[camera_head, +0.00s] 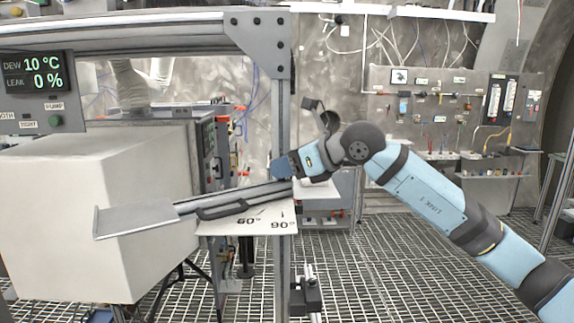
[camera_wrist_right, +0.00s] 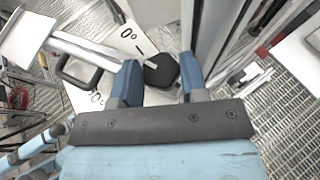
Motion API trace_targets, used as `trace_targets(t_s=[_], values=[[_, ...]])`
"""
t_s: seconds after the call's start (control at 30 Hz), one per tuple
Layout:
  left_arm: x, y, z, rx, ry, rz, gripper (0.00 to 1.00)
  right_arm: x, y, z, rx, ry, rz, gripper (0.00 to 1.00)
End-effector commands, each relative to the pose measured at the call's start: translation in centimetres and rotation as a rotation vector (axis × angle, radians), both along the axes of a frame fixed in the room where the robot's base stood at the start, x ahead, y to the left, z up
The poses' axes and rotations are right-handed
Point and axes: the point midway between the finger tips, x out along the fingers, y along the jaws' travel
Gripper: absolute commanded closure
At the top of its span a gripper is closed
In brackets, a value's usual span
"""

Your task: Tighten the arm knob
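The arm is a metal bar (camera_head: 235,198) with a flat plate (camera_head: 135,218) at its left end and a black handle (camera_head: 222,208). The black arm knob (camera_wrist_right: 162,71) shows in the right wrist view at the bar's post end. My right gripper (camera_head: 279,169) reaches the post from the right. In the wrist view my right gripper (camera_wrist_right: 159,62) has its blue fingers apart, one on each side of the knob, with gaps visible. The knob is hidden in the head view. My left gripper is out of view.
A metal upright post (camera_head: 283,110) stands beside my right gripper. A large white box (camera_head: 95,215) fills the left, below a display panel (camera_head: 40,80). A tool board (camera_head: 450,110) is on the back wall. Open grating floor (camera_head: 420,280) lies to the right.

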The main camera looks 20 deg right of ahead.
Motion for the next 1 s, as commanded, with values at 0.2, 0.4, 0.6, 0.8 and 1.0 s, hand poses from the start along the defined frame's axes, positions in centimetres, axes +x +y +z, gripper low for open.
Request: trace_targets(t_s=[0.2, 0.4, 0.6, 0.8, 1.0], values=[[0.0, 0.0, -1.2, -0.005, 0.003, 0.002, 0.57, -0.1, 0.2, -0.4, -0.005, -0.001, -0.058, 0.83], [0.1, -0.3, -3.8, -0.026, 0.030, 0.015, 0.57, -0.3, 0.5, -0.7, -0.002, -0.005, -0.247, 0.83], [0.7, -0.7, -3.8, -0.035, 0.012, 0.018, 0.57, -0.3, 0.5, -0.3, -0.001, -0.002, -0.380, 0.83], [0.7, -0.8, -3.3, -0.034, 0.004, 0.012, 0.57, -0.3, 0.5, 0.0, 0.000, 0.000, -0.404, 0.83], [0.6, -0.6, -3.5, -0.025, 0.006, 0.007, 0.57, -0.3, 0.4, 0.0, 0.000, 0.001, -0.403, 0.50]])
